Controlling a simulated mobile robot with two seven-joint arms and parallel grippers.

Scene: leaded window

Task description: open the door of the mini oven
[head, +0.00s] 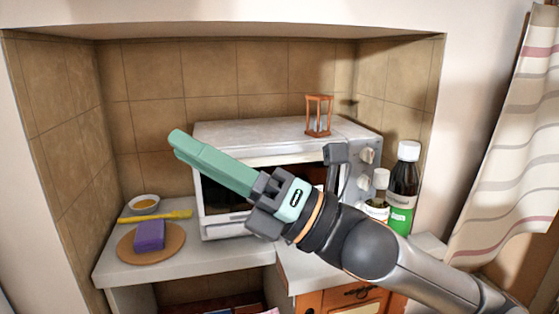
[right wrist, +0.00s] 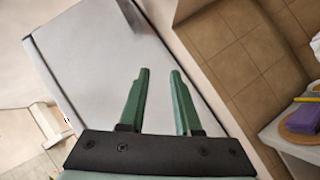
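The mini oven (head: 270,134) is a white box standing on the counter in a tiled niche. Its front has a dark window, partly hidden behind my right gripper and arm; the door looks shut. Control knobs (head: 367,156) are at the right of its front. My right gripper (head: 178,142) crosses in front of the oven in the head view, green fingers pointing up and left. In the right wrist view its fingers (right wrist: 160,72) are apart with nothing between them, over the oven's pale surface (right wrist: 95,60). I cannot tell whether they touch the oven. My left gripper is not in view.
An hourglass (head: 318,116) stands on the oven. A dark bottle (head: 404,180) and a small jar (head: 378,200) stand right of it. At left are a purple sponge (head: 150,236) on a round board (head: 125,245), a yellow utensil (head: 150,216) and a small bowl (head: 145,205).

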